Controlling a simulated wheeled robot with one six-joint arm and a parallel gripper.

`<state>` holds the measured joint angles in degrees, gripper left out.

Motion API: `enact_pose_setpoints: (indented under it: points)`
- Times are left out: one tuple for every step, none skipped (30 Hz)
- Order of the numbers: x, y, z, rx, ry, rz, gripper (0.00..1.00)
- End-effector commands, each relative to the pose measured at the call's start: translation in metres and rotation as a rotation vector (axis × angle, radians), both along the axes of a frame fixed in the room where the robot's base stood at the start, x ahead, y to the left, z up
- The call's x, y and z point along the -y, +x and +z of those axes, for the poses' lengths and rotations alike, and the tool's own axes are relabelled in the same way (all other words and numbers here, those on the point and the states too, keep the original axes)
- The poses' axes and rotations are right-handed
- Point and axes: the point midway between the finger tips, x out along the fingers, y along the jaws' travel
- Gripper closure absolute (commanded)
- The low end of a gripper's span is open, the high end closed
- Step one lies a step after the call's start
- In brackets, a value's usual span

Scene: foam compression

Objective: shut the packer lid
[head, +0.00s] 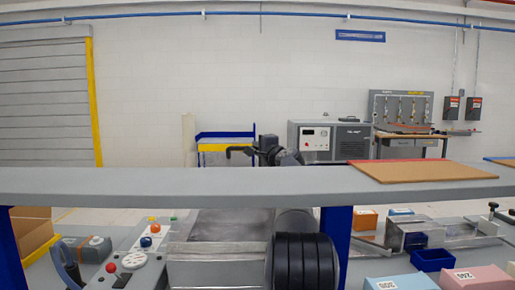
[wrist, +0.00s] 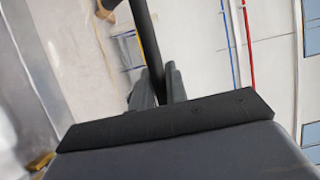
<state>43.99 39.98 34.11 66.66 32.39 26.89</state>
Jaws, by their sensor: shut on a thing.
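My gripper (wrist: 159,82) shows in the wrist view with its two dark fingers closed around a slim black bar (wrist: 147,35). The bar runs from between the fingers to the top edge, with a short branch to the left. In the head view a dark jointed shape (head: 268,150), seemingly the end of my arm, rises above the grey shelf, with a thin hooked part at its left; the fingers are too small to make out there. I cannot clearly identify the packer or its lid; much of the area below is hidden by the shelf and my arm.
A long grey shelf (head: 150,186) crosses the head view, with a brown board (head: 422,171) at its right. Below are a control panel with buttons (head: 139,256), a blue bin (head: 432,260), a metal clamp fixture (head: 415,233) and pink block (head: 478,280). Blue posts support the shelf.

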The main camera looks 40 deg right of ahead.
Motion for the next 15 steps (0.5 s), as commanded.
enact_pose_setpoints:
  points:
    - [0.002,0.002,-0.001,-0.01,0.008,0.001,1.0]
    - [0.003,0.004,-0.002,-0.016,0.012,0.001,1.0]
    - [0.004,0.006,-0.005,-0.026,0.02,0.001,1.0]
    - [0.006,0.008,-0.007,-0.034,0.026,0.001,1.0]
    - [0.007,0.01,-0.01,-0.044,0.032,0.002,1.0]
    - [0.01,0.013,-0.014,-0.058,0.044,0.002,1.0]
    - [0.012,0.016,-0.018,-0.069,0.051,0.001,1.0]
    - [0.014,0.018,-0.022,-0.082,0.06,0.001,1.0]
    - [0.016,0.022,-0.027,-0.097,0.072,0.001,1.0]
    - [0.018,0.024,-0.033,-0.105,0.079,0.0,1.0]
    - [0.02,0.027,-0.038,-0.102,0.079,0.001,1.0]
    - [0.022,0.03,-0.044,-0.101,0.079,0.001,1.0]
    - [0.025,0.033,-0.05,-0.102,0.078,0.0,1.0]
    - [0.027,0.035,-0.055,-0.1,0.079,0.0,1.0]
    - [0.029,0.039,-0.061,-0.101,0.079,0.001,1.0]
